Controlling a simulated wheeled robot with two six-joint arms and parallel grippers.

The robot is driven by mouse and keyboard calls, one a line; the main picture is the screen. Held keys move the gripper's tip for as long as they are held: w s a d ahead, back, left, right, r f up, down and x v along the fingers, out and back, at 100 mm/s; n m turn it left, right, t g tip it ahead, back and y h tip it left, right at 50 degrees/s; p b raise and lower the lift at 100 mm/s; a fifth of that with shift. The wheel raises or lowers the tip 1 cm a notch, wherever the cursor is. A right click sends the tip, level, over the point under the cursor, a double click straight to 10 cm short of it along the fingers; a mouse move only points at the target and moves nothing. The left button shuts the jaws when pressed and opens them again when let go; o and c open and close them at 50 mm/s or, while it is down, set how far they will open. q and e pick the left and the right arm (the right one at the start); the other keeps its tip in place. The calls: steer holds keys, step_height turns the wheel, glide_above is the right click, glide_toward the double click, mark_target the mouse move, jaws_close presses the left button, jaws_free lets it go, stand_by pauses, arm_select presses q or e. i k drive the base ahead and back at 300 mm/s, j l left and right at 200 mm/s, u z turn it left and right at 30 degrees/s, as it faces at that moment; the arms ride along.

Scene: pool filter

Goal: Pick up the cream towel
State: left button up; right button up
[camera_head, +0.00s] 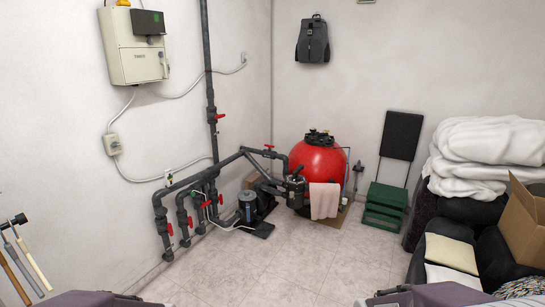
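A folded cream towel (451,253) lies on a black cushioned surface at the lower right. A white folded cloth (453,277) lies just in front of it. A pale pink towel (324,201) hangs at the front of the red filter tank. Only the tops of my two arms show along the bottom edge, at the left and at the right. Neither gripper's fingers can be seen, and nothing of mine touches the cream towel.
The red tank (318,163) and grey pipes (211,150) stand by the back corner. A green step stool (384,206) is right of the tank. An open cardboard box (523,225) and piled white covers (485,155) flank the cream towel. The tiled floor (290,262) is clear in the middle.

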mark_target(325, 196)
steer(key=i+z, duration=0.25)
steer(key=i, duration=0.4)
steer(key=i+z, duration=0.2)
steer(key=i, duration=0.4)
steer(key=i+j+z, duration=0.25)
steer(key=i, duration=0.4)
steer(key=i+l+u, duration=0.15)
steer(key=i+u, duration=0.15)
steer(key=i, duration=0.2)
steer(key=i+l+u, duration=0.3)
steer(key=i, duration=0.15)
steer(key=i+l+u, duration=0.4)
steer(key=l, duration=0.25)
steer(key=i+l+u, duration=0.1)
steer(key=i+l, duration=0.2)
steer(key=i+l+u, duration=0.1)
steer(key=l, duration=0.35)
steer(key=i+l+u, duration=0.1)
steer(key=l, duration=0.3)
steer(key=i+l+u, duration=0.1)
steer(key=i+l, duration=0.15)
steer(key=l, duration=0.15)
